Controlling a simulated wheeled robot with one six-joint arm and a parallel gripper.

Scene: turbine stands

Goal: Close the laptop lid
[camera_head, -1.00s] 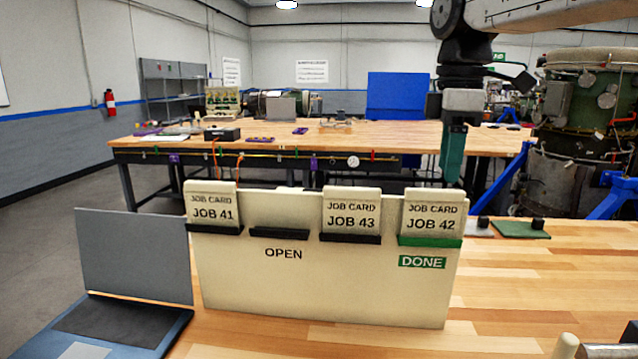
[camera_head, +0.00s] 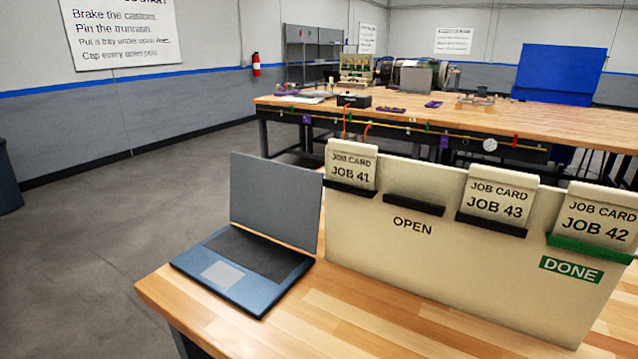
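The laptop (camera_head: 250,262) stands on the left corner of the near wooden bench. Its lid (camera_head: 276,200) is up, close to vertical, with the grey screen side facing me. The blue base with its dark keyboard and pale touchpad lies flat on the bench. The lid's right edge is close to the left end of the job card board. My gripper is not in view.
The cream job card board (camera_head: 450,262) stands upright right of the laptop, holding cards for jobs 41, 43 and 42. The near bench (camera_head: 330,318) is bare in front of both. A second bench (camera_head: 470,117) stands behind.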

